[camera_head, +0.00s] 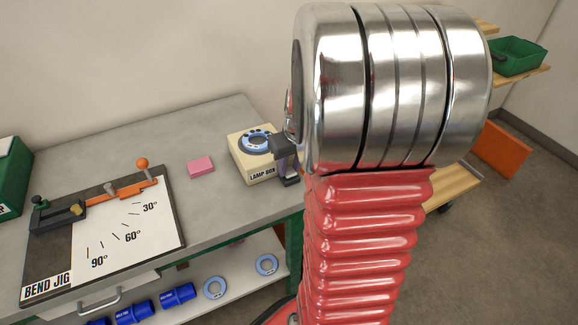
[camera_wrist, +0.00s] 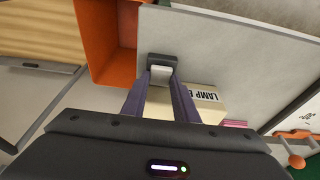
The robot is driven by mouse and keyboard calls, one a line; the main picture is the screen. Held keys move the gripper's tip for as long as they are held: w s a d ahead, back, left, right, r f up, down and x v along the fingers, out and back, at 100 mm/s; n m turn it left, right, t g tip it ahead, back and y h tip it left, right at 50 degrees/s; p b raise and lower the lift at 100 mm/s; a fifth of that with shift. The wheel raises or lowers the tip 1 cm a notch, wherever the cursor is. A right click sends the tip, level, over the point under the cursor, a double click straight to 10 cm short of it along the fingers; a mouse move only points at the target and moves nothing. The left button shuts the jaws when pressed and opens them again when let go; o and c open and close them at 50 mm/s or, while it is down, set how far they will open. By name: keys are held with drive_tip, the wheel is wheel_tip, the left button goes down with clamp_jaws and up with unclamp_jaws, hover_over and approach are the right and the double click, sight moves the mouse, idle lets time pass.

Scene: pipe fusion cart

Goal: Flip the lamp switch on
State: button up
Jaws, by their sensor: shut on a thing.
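The cream lamp box (camera_head: 252,163) stands at the right end of the workbench, with a blue ring dial on top and a label on its front. It is partly behind my fingers in the wrist view (camera_wrist: 206,108). My gripper (camera_head: 287,168) is beside the right side of the box, low over the bench edge. In the wrist view my two fingers (camera_wrist: 161,75) converge on a small pale piece framed by a dark part. I cannot clearly tell whether this piece is the lamp switch. My wrist hides the area right of the box in the head view.
A pink block (camera_head: 201,166) lies left of the box, and a bend jig (camera_head: 160,220) with an orange lever covers the bench's left part. Blue fittings (camera_head: 179,295) sit on the lower shelf. An orange bin (camera_wrist: 109,40) and a green tray (camera_head: 518,56) are to the right.

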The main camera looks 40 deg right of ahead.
drive_tip(key=o, duration=1.1)
drive_tip(key=shift+c, duration=0.2)
drive_tip(key=shift+r, duration=0.1)
drive_tip(key=v, duration=1.3)
drive_tip(key=shift+r, duration=0.2)
drive_tip(key=shift+s+a, duration=0.1)
drive_tip(key=shift+s, duration=0.05)
